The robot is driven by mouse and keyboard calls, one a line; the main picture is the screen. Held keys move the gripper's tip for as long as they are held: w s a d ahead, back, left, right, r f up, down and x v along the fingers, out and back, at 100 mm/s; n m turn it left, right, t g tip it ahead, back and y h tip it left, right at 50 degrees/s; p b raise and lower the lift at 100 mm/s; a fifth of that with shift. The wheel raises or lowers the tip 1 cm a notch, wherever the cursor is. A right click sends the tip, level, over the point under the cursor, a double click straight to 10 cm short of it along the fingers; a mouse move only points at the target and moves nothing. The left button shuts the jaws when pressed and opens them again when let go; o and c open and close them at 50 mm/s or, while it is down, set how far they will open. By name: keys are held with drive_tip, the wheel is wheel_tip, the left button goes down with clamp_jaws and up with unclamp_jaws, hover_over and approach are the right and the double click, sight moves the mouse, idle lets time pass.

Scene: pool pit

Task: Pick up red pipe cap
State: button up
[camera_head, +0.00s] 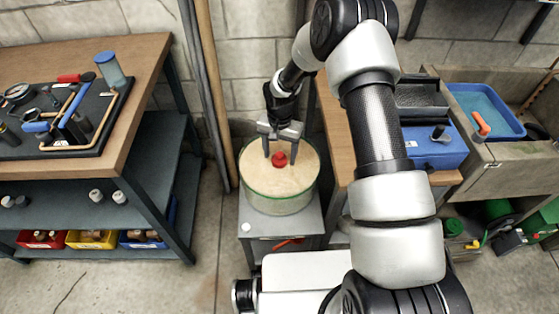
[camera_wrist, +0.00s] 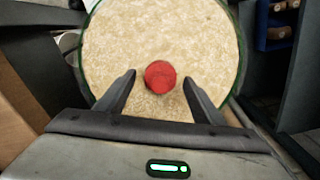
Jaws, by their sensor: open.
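The red pipe cap (camera_head: 279,159) sits near the middle of a round tub with a tan, grainy top and a green rim (camera_head: 281,195). In the wrist view the cap (camera_wrist: 160,76) is a small red disc on the tan surface. My gripper (camera_head: 279,153) points down over the tub, its two fingers apart. In the wrist view my gripper (camera_wrist: 158,84) has a dark finger on each side of the cap, with gaps between fingers and cap. I cannot tell exactly how high the fingertips are above the surface.
The tub stands on a small grey stand (camera_head: 257,231). A workbench (camera_head: 150,58) with tools is on the left. A wooden bench (camera_head: 341,130) with a blue box (camera_head: 436,147) is close on the right. Long poles (camera_head: 212,95) lean on the wall behind the tub's left side.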

drive_tip(key=shift+f, duration=0.15)
drive_tip(key=shift+c, duration=0.5)
drive_tip(key=c, duration=1.1)
